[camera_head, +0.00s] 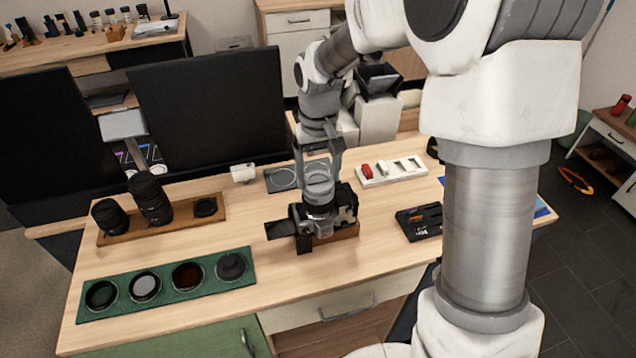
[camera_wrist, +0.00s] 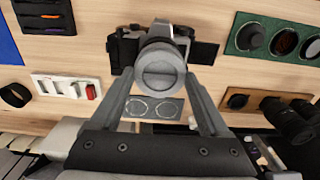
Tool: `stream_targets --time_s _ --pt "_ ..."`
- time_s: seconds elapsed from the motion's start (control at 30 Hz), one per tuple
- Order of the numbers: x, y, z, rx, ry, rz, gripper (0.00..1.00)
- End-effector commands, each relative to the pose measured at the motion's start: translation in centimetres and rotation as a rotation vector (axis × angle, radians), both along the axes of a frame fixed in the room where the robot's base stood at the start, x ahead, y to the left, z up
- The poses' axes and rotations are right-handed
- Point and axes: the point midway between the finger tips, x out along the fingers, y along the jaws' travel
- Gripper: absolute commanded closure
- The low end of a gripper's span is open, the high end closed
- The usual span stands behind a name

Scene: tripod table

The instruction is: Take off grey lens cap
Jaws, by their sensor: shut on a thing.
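A dark camera (camera_head: 303,214) sits on a small wooden stand (camera_head: 340,231) near the middle of the table. Its lens carries a round grey lens cap (camera_head: 319,174) on its end. In the wrist view the cap (camera_wrist: 160,73) shows as a grey disc facing me, with the camera (camera_wrist: 130,46) behind it. My gripper (camera_head: 320,170) reaches down over the lens end, its fingers at either side of the cap. In the wrist view my gripper (camera_wrist: 160,85) is shut on the cap. Whether the cap still touches the lens I cannot tell.
A grey mat with circle outlines (camera_head: 281,179) lies just behind the camera. A green tray of round filters (camera_head: 110,303) is at front left, a wooden tray with lenses (camera_head: 180,221) at left. A white tray (camera_head: 388,179) and a black case (camera_head: 408,219) are at right.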

Motion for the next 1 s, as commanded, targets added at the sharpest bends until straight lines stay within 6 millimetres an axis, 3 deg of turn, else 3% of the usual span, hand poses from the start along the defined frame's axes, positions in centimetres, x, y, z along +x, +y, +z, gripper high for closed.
stream_targets --time_s 1.0 --pt "0.0 0.0 2.3 0.000 -0.001 0.000 0.83"
